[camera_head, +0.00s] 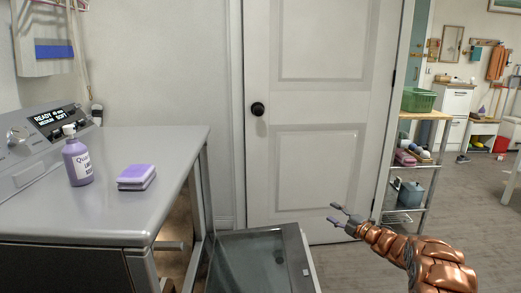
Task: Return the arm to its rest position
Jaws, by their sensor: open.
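My gripper (338,215) is at the lower right of the head view, at the end of my copper-coloured arm (405,250). Its two thin fingers are spread apart and hold nothing. It points left, in front of the white door (318,175) and clear of the washer. The grey washer (185,150) stands at the left, with its lit control panel (55,120) at the back left. A purple bottle (77,162) with a white cap and label stands upright on its top. A purple sponge-like block (137,176) lies to the right of the bottle.
A panel with a dark window (255,262) stands out low, right of the washer. A shelf (425,115) with a green basket (418,100) stands right of the door. Open floor (465,215) extends at the right. A wall rack (45,45) hangs upper left.

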